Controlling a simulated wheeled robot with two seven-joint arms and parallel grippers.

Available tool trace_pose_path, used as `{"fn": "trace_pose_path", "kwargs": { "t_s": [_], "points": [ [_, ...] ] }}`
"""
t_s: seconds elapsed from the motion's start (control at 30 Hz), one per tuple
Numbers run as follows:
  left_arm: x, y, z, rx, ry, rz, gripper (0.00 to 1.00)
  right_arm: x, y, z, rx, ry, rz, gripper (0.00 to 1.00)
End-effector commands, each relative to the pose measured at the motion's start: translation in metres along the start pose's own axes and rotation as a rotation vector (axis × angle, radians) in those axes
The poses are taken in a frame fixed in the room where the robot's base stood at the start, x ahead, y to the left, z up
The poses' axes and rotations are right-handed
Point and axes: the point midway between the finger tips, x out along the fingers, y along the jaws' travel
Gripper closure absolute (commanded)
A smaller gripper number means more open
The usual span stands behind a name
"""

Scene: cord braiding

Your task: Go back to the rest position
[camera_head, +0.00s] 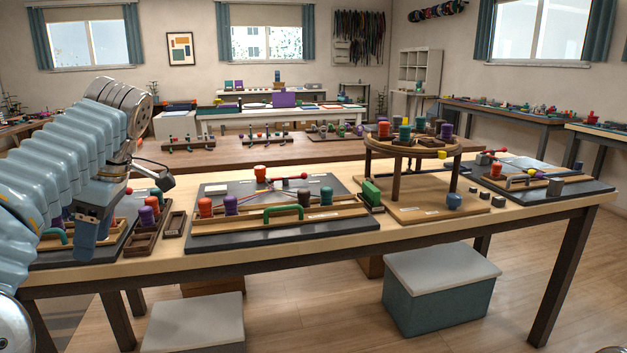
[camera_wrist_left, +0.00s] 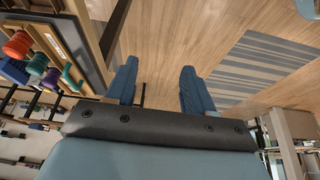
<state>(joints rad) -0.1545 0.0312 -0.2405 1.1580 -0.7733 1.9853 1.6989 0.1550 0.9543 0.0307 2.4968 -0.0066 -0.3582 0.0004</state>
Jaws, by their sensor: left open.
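My left gripper (camera_head: 90,232) hangs at the left of the head view, in front of the left end of the wooden work table (camera_head: 290,257). In the left wrist view its two blue fingers (camera_wrist_left: 158,90) stand apart with nothing between them, above the wooden floor. My left arm covers part of the left braiding board. My right gripper does not show.
A round wooden stand (camera_head: 411,147) with several bobbins on top stands right of the middle board. Another board (camera_head: 545,185) lies at the right end. Small dark trays (camera_head: 141,243) sit near the gripper. A lidded teal box (camera_head: 440,290) stands on the floor in front.

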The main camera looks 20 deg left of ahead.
Motion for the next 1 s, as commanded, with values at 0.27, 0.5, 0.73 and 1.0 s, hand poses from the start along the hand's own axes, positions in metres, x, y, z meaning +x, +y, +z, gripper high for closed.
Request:
{"fn": "trace_pose_path", "kwargs": {
  "t_s": [0.27, 0.5, 0.73, 1.0],
  "points": [
    [0.018, 0.026, 0.034, 0.149, 0.000, 0.030, 0.47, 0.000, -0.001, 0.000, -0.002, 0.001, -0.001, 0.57],
    [0.047, 0.056, 0.084, 0.357, -0.013, 0.068, 0.47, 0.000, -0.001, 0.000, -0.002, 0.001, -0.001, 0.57],
    [0.103, 0.086, 0.172, 0.683, -0.065, 0.121, 0.47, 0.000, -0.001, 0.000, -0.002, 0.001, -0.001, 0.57],
    [0.227, 0.074, 0.332, 1.213, -0.254, 0.226, 0.47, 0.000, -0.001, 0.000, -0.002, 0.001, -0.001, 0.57]
  ]
}}
